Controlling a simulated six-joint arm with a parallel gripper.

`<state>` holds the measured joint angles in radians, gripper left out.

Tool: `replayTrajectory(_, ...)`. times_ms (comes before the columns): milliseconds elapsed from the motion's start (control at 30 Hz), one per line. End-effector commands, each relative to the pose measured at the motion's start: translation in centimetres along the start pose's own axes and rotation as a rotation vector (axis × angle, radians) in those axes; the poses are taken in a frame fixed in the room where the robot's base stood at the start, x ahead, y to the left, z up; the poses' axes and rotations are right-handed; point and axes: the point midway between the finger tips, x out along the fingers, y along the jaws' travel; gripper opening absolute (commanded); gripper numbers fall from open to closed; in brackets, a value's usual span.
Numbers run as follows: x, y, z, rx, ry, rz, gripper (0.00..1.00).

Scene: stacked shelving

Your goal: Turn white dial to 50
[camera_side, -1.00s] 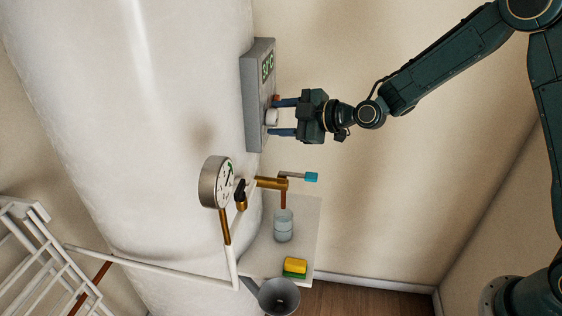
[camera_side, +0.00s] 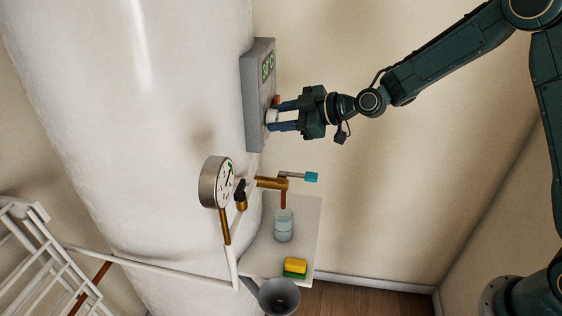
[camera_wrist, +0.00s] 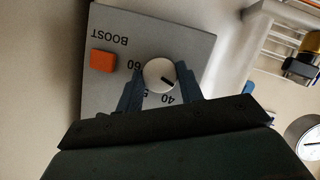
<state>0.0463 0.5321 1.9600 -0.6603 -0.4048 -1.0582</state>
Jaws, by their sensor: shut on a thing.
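The white dial (camera_side: 271,115) is on the front of a grey control box (camera_side: 253,112) with a green-digit display. In the wrist view the dial (camera_wrist: 158,71) shows a dark pointer mark aimed to the lower right, toward the side of the printed 40. The labels 60, 40 and a partly covered 5 are around it, upside down. My gripper (camera_side: 273,117) is shut on the dial; its two blue fingers (camera_wrist: 160,88) press on either side of it.
An orange button (camera_wrist: 103,61) marked BOOST is beside the dial. Below the box are a round gauge (camera_side: 215,182), a brass valve with a blue handle (camera_side: 311,177), and a small shelf (camera_side: 304,215) with a glass and a yellow-green sponge. Open room lies to the right.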

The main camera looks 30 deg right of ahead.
Motion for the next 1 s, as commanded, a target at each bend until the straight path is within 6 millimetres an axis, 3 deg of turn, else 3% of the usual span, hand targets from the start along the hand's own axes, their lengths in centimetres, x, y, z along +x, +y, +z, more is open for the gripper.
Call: replayTrajectory(1000, 0.12, 0.63, 0.35, 0.889, 0.001, -0.369, 0.14)
